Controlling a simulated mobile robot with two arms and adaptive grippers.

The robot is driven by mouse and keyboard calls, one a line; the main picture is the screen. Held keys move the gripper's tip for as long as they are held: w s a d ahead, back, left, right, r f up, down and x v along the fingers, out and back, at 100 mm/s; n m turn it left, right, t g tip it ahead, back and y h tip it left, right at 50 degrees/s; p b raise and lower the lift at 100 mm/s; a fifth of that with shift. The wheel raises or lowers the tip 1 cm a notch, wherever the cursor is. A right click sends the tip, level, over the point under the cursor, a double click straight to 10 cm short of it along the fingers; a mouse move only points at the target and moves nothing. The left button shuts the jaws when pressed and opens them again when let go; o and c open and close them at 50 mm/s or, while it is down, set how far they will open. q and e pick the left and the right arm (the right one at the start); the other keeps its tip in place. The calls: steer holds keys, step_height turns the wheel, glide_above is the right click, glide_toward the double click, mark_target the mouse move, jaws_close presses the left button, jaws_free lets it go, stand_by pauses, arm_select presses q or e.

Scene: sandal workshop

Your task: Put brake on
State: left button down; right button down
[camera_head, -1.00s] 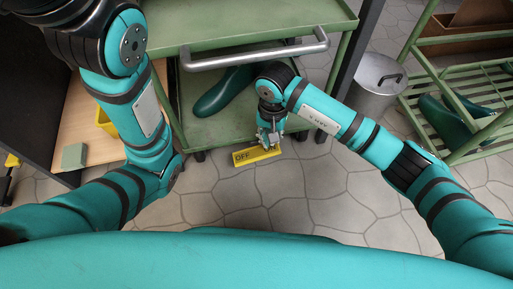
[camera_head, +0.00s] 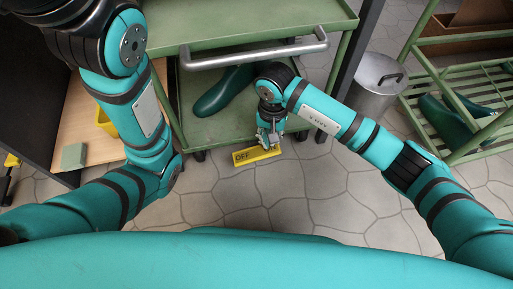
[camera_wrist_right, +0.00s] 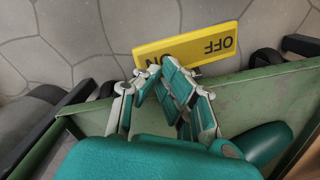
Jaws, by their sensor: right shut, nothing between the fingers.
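The brake is a yellow bar (camera_head: 243,157) marked OFF and ON, low at the near edge of the green cart (camera_head: 228,128). My right gripper (camera_head: 268,142) is at the bar's right end, the ON side, and hides part of it in the head view. In the right wrist view the yellow bar (camera_wrist_right: 215,45) shows OFF clearly, and the shut, empty fingers (camera_wrist_right: 165,72) overlap the ON lettering. I cannot tell whether the fingertips press on the bar. My left arm rises along the left side; its gripper is outside the view.
The cart's metal handle (camera_head: 255,54) spans above the right forearm. A green boot (camera_head: 222,92) lies on the cart's lower shelf. A metal bin (camera_head: 376,84) and a green rack (camera_head: 462,110) with boots stand at right. The stone floor (camera_head: 290,205) in front is clear.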

steer(key=shift+f+b, duration=1)
steer(key=shift+f, duration=0.35)
stand_by(0.3)
steer(key=shift+r+p, duration=2.55)
steer(key=shift+r, duration=1.05)
